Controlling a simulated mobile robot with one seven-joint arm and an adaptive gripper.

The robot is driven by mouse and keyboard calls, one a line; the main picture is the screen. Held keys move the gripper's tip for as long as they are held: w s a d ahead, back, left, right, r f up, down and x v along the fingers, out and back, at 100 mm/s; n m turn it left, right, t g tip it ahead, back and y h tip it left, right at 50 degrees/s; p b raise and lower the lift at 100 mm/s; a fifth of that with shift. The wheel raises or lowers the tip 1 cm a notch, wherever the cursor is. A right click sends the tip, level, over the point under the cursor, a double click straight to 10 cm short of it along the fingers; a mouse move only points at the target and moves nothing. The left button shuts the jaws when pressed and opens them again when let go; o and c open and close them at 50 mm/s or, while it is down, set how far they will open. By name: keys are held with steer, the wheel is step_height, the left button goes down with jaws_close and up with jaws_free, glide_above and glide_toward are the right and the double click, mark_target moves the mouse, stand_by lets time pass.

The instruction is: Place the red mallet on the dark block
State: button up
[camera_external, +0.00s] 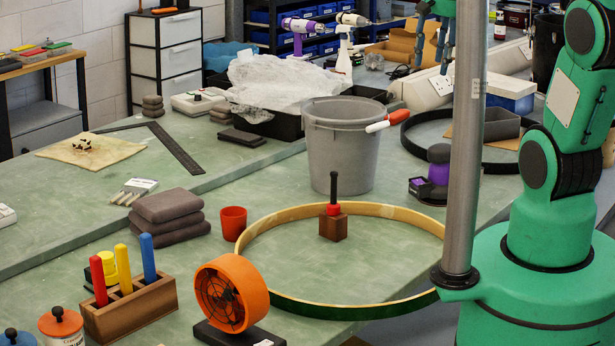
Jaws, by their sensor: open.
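A small red piece with an upright black handle (333,209), which looks like the red mallet, stands on a dark brown block (333,228) inside the large hoop. It looks upright and touching the block's top. My gripper (431,68) is high at the top of the picture, left of the grey pole, with its fingers apart and empty. It is well above and away from the mallet and the block. Its upper part is cut off by the frame edge.
A wooden hoop (268,303) surrounds the block. A grey bucket (340,150) stands behind it, with a red-and-white tool on its rim.

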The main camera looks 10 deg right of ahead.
steer(key=s+d+r+t, duration=0.1)
steer(key=s+d+r, duration=0.2)
steer(key=s+d, duration=0.3)
steer(key=s+d+r+t, duration=0.1)
steer(key=s+d+r, duration=0.2)
steer(key=s+d, duration=0.3)
steer(key=s, duration=0.5)
steer(key=shift+r+n+t+h, duration=0.2)
steer(key=shift+n+t+h, duration=0.1)
steer(key=shift+n+h, duration=0.1)
step_height(320, 180, down, 7)
steer(key=b, duration=0.7)
steer(key=shift+r, duration=0.15)
